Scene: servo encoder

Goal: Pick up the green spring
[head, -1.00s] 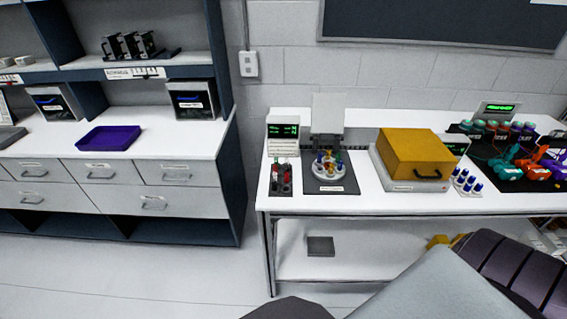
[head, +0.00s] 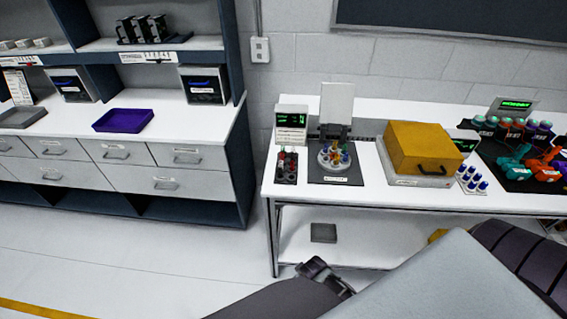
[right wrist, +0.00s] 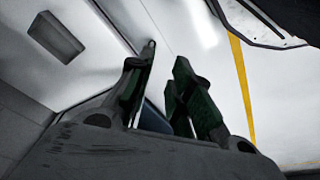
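Several small coloured parts (head: 333,149) stand on a round white plate (head: 333,166) on a black mat on the white table. Some look green, but they are too small to tell whether one is the green spring. A dark tray (head: 287,176) with red parts is left of the mat. My right gripper (right wrist: 165,58) is open and empty, with a gap between its fingers. In the head view, a dark gripper (head: 325,274) that seems to be the same one is low in front of the table, well away from the plate. My left gripper is not in view.
A yellow box (head: 422,148) sits on a scale right of the mat, with blue-topped parts (head: 472,180) beside it. A purple tray (head: 123,120) is on the left counter (head: 193,135). A grey box (head: 323,232) lies on the table's lower shelf. Open floor lies at lower left.

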